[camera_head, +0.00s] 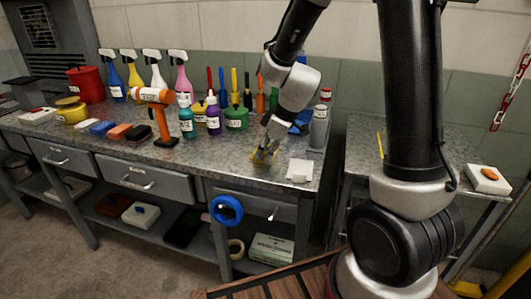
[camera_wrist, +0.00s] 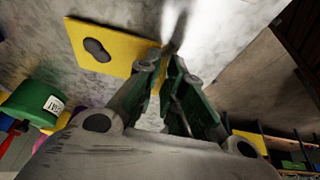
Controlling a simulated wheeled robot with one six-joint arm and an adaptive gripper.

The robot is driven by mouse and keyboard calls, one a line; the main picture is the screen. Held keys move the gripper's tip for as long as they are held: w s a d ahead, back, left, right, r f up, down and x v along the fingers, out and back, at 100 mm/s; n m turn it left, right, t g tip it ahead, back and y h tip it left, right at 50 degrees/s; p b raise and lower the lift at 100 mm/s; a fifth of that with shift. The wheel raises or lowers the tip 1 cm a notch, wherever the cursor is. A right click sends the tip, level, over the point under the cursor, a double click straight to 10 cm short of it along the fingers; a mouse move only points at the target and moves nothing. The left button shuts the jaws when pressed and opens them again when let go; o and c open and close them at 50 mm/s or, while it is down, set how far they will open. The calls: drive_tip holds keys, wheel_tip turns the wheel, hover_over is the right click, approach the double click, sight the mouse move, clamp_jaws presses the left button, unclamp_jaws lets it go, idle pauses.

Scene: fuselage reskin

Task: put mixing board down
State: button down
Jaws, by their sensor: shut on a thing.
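The mixing board (camera_wrist: 120,45) is a flat yellow plate with a dark blotch, in the upper left of the wrist view. My gripper (camera_wrist: 168,62) is shut on the board's near right edge.
A white pad (camera_head: 300,170) lies just right of my gripper. A green tub (camera_head: 236,118), a purple bottle (camera_head: 213,115) and a grey bottle (camera_head: 319,127) stand nearby. The bench top left of my gripper is clear near the front edge.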

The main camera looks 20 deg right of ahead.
drive_tip(key=c, duration=1.5)
unclamp_jaws()
drive_tip(key=shift+f, duration=0.1)
drive_tip(key=v, duration=1.2)
drive_tip(key=s+d+r+m+h, duration=0.1)
drive_tip(key=s+d+r+m, duration=0.1)
drive_tip(key=s, duration=0.4)
drive_tip(key=s+d+r+m+t+h, duration=0.1)
drive_tip(key=s+d+r+m, duration=0.1)
drive_tip(key=s+d+m, duration=0.3)
drive_tip(key=s+d+r+m+h, duration=0.1)
drive_tip(key=s+d+r+m, duration=0.1)
drive_tip(key=s, duration=0.7)
drive_tip(key=shift+d+r+m+t+h, duration=0.3)
drive_tip(key=shift+d+r+m, duration=0.1)
drive_tip(key=shift+d+m, duration=0.45)
drive_tip(key=shift+a, duration=0.1)
